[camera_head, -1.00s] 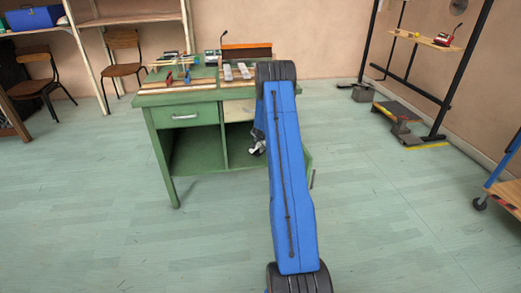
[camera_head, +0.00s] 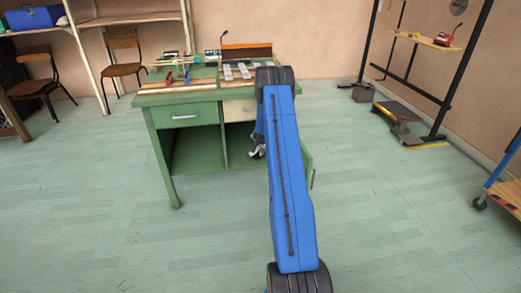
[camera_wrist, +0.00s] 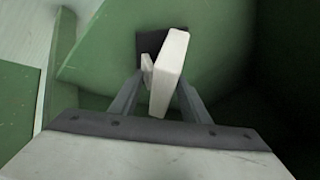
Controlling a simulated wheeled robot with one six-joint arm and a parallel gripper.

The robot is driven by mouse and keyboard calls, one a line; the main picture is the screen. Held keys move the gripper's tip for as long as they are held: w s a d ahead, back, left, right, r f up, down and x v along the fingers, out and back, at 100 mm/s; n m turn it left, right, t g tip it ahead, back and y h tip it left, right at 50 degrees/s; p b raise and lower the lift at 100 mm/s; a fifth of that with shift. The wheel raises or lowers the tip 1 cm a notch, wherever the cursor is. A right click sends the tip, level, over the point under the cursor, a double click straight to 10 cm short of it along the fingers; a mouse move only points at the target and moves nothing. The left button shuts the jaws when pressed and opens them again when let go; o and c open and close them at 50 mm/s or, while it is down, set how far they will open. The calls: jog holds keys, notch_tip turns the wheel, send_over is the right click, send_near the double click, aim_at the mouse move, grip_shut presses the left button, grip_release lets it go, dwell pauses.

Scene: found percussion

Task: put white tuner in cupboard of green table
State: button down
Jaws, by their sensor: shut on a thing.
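In the wrist view the white tuner (camera_wrist: 170,72) is a pale block held tilted between the two fingers of my gripper (camera_wrist: 157,88), which is shut on it. A green panel lies just beyond the tuner, with a dark patch by it that I cannot identify. The green table (camera_head: 150,99) stands ahead in the head view. Its right-hand cupboard (camera_head: 235,145) is open, with the green door (camera_head: 307,165) swung out at the right. My gripper shows in the head view (camera_head: 257,154) at the cupboard's opening, partly behind my blue arm. The tuner cannot be made out there.
The table has a left drawer (camera_head: 190,115) above an open bay (camera_head: 195,150). Tools and an orange-topped box (camera_head: 246,50) lie on top. Chairs (camera_head: 127,68) and shelves stand at the left, a black rack (camera_head: 465,60) at the right. The floor around the table is clear.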

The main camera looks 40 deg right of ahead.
jog(key=shift+f, duration=0.25)
jog(key=c, duration=0.9)
grip_release()
jog(key=shift+c, duration=0.2)
jog(key=v, duration=1.2)
